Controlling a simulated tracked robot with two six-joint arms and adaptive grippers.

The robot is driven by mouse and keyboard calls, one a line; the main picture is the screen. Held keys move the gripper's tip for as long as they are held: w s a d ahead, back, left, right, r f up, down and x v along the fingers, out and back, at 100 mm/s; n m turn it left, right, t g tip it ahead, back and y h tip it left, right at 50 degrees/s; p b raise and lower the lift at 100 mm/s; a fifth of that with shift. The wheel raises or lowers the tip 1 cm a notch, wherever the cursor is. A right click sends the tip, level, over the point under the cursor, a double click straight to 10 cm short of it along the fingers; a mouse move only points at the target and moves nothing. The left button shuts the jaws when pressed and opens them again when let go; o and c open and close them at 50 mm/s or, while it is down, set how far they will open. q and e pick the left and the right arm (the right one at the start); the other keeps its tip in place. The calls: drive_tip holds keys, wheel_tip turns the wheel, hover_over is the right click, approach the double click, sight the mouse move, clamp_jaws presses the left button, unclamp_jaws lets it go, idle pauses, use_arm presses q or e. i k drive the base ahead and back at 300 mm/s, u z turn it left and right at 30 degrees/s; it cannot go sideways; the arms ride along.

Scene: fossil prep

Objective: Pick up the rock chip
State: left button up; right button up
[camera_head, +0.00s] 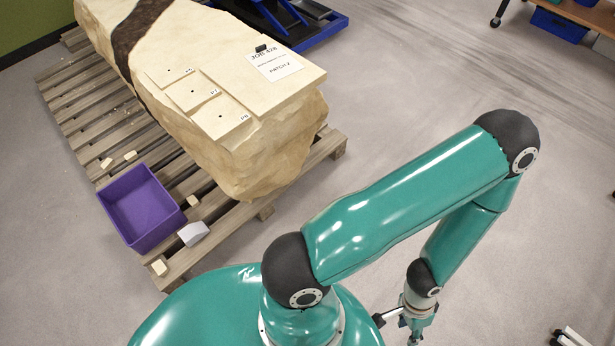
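Several small tan chips lie on the wooden pallet: one chip (159,267) near its front corner, one chip (192,201) right of the purple bin, and a pair (119,159) behind the bin. I cannot tell which one the task names. My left gripper (399,325) hangs low at the lower right, far from the chips. One dark-tipped finger shows on its left side; the rest is partly cut off, so its opening is unclear. White and black parts at the bottom right edge may belong to my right gripper, but they are cut off.
A purple bin (106,203) stands on the pallet (86,112), with a pale grey block (194,233) beside it. A large tan rock (265,150) with labelled patches covers much of the pallet. A blue frame (328,28) stands behind.

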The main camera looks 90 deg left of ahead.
sight(192, 201)
drive_tip(key=z, duration=0.7)
drive_tip(key=i, duration=0.25)
drive_tip(key=u, duration=3.6)
drive_tip(key=i, duration=0.4)
drive_tip(key=u, duration=1.9)
drive_tip(key=k, duration=0.35)
drive_tip(key=u, duration=0.65)
drive_tip(key=i, duration=1.4)
drive_tip(key=z, duration=0.55)
